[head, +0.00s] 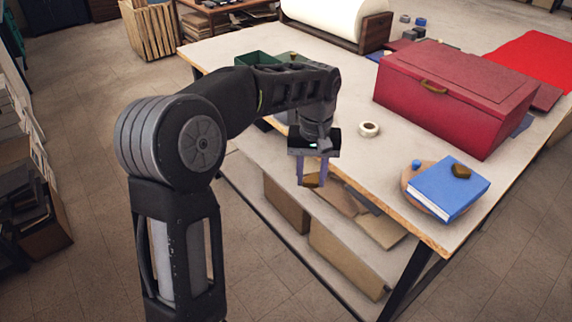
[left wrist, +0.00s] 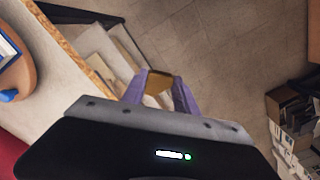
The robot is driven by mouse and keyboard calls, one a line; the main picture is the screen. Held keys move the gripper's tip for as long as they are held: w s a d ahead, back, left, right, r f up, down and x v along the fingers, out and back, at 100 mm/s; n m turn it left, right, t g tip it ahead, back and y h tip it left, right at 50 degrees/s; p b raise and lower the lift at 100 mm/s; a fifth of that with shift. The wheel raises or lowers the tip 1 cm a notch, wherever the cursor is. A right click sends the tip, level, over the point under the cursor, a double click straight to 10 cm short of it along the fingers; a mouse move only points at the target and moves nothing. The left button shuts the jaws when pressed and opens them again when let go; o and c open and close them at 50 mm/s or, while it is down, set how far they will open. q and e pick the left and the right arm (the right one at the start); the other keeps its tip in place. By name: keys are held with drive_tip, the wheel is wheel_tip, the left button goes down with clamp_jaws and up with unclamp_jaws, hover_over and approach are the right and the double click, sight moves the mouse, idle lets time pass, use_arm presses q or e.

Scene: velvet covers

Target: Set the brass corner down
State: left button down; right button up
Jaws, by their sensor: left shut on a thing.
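My left gripper (head: 312,180) is shut on a small brass corner (head: 313,181). It holds the piece in the air just off the table's front edge, above the open lower shelf. In the left wrist view the brass corner (left wrist: 158,86) sits between the two purple fingers (left wrist: 158,90), with the floor behind it. Another brass-coloured piece (head: 461,171) lies on top of a blue book (head: 449,189) at the table's right front corner. My right gripper is not in view.
The worktable (head: 352,165) has a bare front strip. A white tape roll (head: 369,129) lies there. A large red box (head: 450,95) stands behind. The book rests on a round wooden board (head: 410,187) beside a small blue item (head: 416,164). A green bin (head: 258,61) is at the far left.

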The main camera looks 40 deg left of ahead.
use_arm(q)
drive_tip(key=w+d+f+m, duration=0.2)
drive_tip(key=d+f+m, duration=0.4)
drive_tip(key=d, duration=0.5)
drive_tip(key=shift+f, duration=0.75)
drive_tip(key=shift+s, duration=0.1)
